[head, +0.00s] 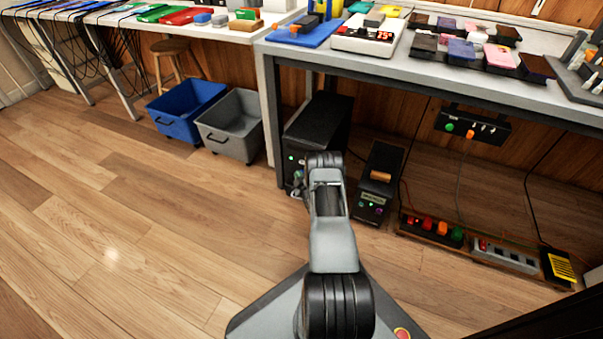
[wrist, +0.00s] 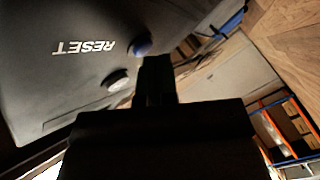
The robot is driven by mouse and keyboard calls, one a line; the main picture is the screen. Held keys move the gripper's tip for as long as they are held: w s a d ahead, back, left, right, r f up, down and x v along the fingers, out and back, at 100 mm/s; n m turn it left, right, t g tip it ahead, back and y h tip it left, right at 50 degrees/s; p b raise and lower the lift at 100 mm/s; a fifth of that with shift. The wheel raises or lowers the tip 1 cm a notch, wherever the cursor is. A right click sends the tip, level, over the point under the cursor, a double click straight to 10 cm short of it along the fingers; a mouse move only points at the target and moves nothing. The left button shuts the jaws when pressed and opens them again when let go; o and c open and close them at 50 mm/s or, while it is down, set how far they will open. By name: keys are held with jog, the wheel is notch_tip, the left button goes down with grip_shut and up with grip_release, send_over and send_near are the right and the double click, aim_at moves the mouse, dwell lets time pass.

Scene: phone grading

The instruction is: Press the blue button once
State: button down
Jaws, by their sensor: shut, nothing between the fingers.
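In the wrist view a blue round button (wrist: 140,44) sits on the face of a black box (wrist: 60,90). The white lettering RESET (wrist: 83,48) is beside it, upside down. A whitish round button (wrist: 118,80) is on the same face. My gripper (wrist: 156,62) is shut and empty, its dark tips right beside the blue button. I cannot tell whether they touch it. In the head view my arm reaches towards a black box (head: 318,122) under the bench, and hides my gripper and the blue button there.
The grey bench (head: 420,75) overhangs the box. A smaller black device (head: 378,180) stands to its right, then a strip of coloured buttons (head: 430,232). A grey bin (head: 232,125) and a blue bin (head: 185,105) stand left. The wooden floor (head: 130,220) is clear at left.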

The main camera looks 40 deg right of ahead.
jog(key=shift+d, duration=0.2)
dwell(0.3)
jog(key=shift+a, duration=0.15)
jog(key=shift+s+a+p, duration=0.35)
jog(key=shift+a+p, duration=0.05)
jog(key=shift+a, duration=0.25)
jog(key=shift+s+a+p, duration=0.35)
jog(key=shift+s+a, duration=0.05)
jog(key=shift+a, duration=0.35)
jog(key=shift+s+a+p, duration=0.35)
jog(key=shift+s+a, duration=0.05)
jog(key=shift+a, duration=0.3)
jog(key=shift+s+a+p, duration=0.35)
jog(key=shift+s+a, duration=0.05)
jog(key=shift+a, duration=0.35)
